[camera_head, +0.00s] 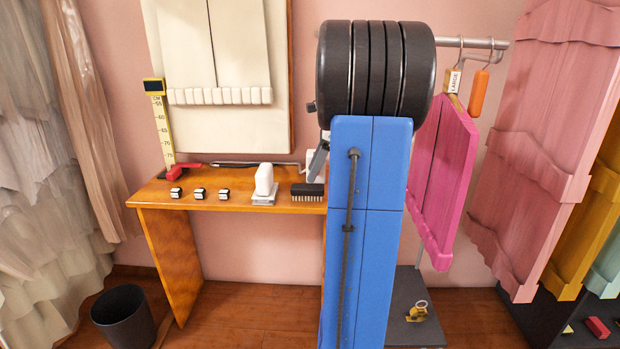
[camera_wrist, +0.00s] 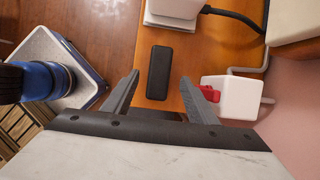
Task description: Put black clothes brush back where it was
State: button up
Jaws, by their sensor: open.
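The black clothes brush (camera_head: 307,191) lies on the wooden shelf table (camera_head: 240,203), near its right end and beside the white iron on its stand. In the wrist view the brush (camera_wrist: 159,72) shows as a dark rounded bar on the orange wood. My gripper (camera_wrist: 152,85) is open, with one finger on each side of the brush's near end in the picture. The fingers do not touch the brush. How high they are above the table I cannot tell. In the head view my blue arm hides the table's right end and most of my gripper.
A white iron (camera_head: 264,182) stands left of the brush. A white box with a red switch (camera_wrist: 232,97) is right of the fingers in the wrist view. Several small black-and-white blocks (camera_head: 199,193) sit further left. A dark bin (camera_head: 127,318) stands on the floor.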

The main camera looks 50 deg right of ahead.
jog(key=shift+s+d+r, duration=0.1)
jog(key=shift+s+r, duration=0.1)
jog(key=shift+r, duration=0.4)
jog(key=s+a+n+h, duration=0.1)
jog(key=s+a+n, duration=0.35)
jog(key=a, duration=0.75)
jog(key=s+a+n+h, duration=0.1)
jog(key=a+n, duration=0.7)
jog(key=a, duration=0.4)
jog(key=s+a+f+n, duration=0.4)
jog(key=s+a+n, duration=0.3)
jog(key=s+a+f+n+t, duration=0.1)
jog(key=s+a+f+n, duration=0.3)
jog(key=s+a+n, duration=0.2)
jog(key=shift+s+a+f+n+h, duration=0.3)
jog(key=shift+s+a+n+h, duration=0.1)
jog(key=shift+n, duration=0.85)
